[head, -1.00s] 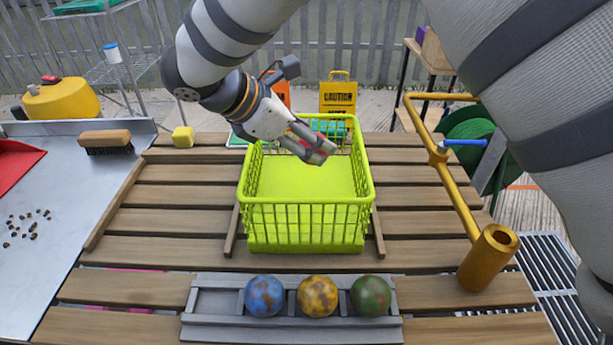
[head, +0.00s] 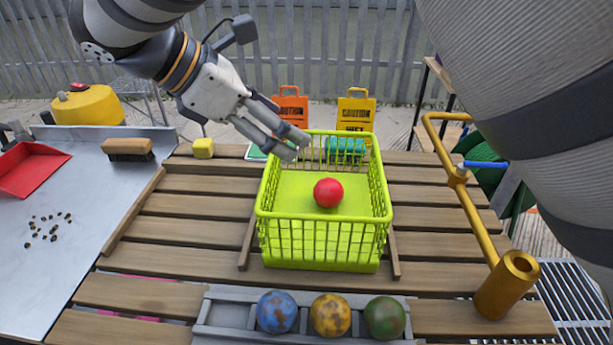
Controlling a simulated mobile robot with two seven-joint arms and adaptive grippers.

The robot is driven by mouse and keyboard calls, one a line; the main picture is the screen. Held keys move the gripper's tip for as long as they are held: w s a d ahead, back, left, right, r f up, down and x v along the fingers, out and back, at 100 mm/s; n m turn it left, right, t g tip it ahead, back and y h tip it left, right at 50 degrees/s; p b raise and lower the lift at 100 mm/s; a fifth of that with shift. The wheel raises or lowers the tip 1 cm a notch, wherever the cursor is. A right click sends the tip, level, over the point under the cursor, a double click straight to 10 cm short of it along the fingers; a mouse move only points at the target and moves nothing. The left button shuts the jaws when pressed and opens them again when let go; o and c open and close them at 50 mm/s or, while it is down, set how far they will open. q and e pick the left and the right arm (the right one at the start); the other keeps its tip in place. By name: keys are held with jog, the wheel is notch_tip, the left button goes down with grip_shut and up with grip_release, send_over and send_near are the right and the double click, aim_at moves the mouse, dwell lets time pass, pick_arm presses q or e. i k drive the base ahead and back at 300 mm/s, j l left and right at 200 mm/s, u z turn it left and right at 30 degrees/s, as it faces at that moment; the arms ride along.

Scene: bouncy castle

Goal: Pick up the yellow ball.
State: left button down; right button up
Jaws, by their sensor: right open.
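The yellow ball (head: 330,315), mottled with brown, sits in the grey slotted tray (head: 235,338) at the near edge of the table. It lies between a blue mottled ball (head: 277,312) and a green mottled ball (head: 384,317). A plain red ball (head: 328,193) lies inside the lime-green basket (head: 322,250).
A brass pipe with an open upright end (head: 508,285) stands right of the basket. A yellow block (head: 203,148), a brush (head: 131,148) and a red dustpan (head: 30,170) are at left. Wooden slats between the basket and the tray are clear.

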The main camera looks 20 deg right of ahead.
aim_at(331, 314)
jog(key=k+j, duration=0.2)
jog(key=k, duration=0.3)
jog(key=k+j, duration=0.2)
jog(key=k, duration=0.25)
